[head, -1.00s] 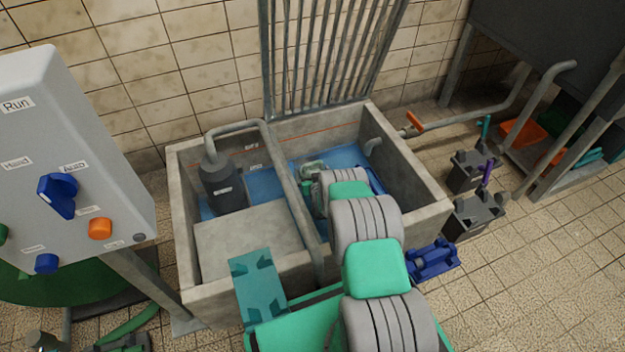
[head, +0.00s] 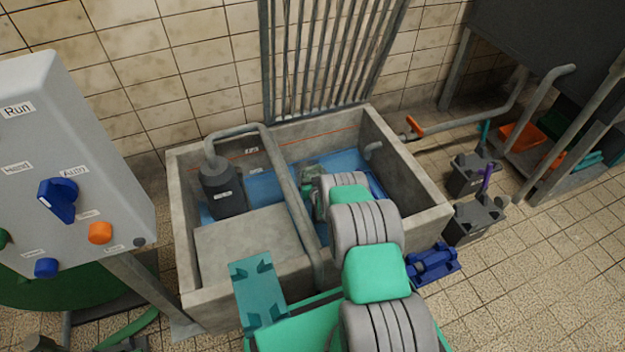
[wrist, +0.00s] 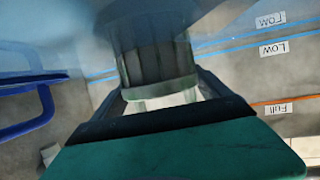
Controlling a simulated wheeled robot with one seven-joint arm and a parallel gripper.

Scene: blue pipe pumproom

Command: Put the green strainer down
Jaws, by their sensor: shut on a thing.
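The green strainer (wrist: 158,72) shows in the wrist view as a murky cylinder with a pale green rim, between the two fingers of my gripper (wrist: 168,97). The fingers are shut on it. Its far end is blurred by a blue-grey haze, so I cannot tell whether it touches anything. In the head view my gripper (head: 309,192) is down inside the concrete pit (head: 432,212), at the blue water (head: 265,188). My arm hides much of that spot, and the strainer is hard to make out there.
A grey pipe (head: 290,190) crosses the pit just left of my gripper, from a dark pump (head: 222,190). A blue frame (wrist: 35,105) is close at the left in the wrist view. A barred screen (head: 325,60) stands behind. A teal bracket (head: 258,290) is at the front wall.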

